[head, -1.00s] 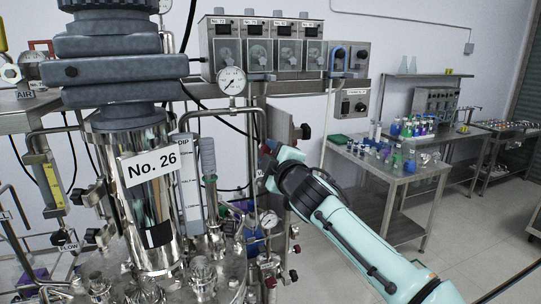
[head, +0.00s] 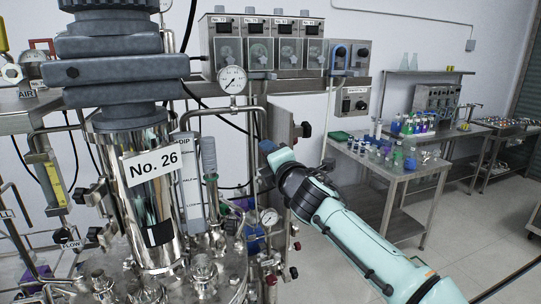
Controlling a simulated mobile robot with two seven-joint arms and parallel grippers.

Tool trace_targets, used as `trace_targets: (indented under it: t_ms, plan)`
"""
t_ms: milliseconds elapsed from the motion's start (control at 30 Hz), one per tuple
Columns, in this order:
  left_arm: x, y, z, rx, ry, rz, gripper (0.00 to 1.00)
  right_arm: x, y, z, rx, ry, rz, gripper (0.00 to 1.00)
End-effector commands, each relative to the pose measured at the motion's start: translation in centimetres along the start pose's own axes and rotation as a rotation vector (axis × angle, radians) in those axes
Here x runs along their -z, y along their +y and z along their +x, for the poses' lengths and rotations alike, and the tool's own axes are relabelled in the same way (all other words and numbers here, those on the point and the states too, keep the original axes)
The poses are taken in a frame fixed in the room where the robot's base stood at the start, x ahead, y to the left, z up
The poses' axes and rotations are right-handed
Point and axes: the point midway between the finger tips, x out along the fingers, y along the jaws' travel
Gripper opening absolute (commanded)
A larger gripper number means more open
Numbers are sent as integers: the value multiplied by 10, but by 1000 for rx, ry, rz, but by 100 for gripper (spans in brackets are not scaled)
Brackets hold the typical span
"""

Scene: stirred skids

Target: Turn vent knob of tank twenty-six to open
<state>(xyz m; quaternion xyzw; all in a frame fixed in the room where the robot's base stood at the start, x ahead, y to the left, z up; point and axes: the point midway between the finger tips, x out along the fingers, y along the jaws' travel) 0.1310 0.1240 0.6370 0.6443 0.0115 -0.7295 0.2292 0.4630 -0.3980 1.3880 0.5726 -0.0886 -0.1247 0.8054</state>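Tank twenty-six (head: 141,220) is a shiny steel vessel on the left, with a white "No. 26" label (head: 153,166) and a grey stacked head above. Pipes, a pressure gauge (head: 232,80) and several small knobs surround it. A black knob (head: 305,129) sticks out beside the steel panel right of the tank. Dark red knobs (head: 293,272) sit lower right. No vent label is readable, so I cannot tell which knob is the vent knob. My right gripper (head: 268,148) is by the piping right of the tank; its fingers are not clearly visible. My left gripper is out of view.
A small gauge (head: 269,217) and valves stand below my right wrist. A control unit (head: 265,45) is on the shelf behind. A steel table (head: 398,172) with bottles stands at right.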

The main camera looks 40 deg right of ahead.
Motion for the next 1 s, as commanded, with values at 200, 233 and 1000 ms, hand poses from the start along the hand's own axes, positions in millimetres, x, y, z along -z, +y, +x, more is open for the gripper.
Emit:
trace_targets:
  t_ms: [200, 233, 1000]
  plan:
    - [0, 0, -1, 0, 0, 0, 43, 0, 0, 0, -1, -1, -39, 12]
    - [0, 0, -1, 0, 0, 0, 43, 0, 0, 0, -1, -1, -41, 12]
    - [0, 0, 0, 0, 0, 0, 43, 0, 0, -1, -1, -1, -43, 68]
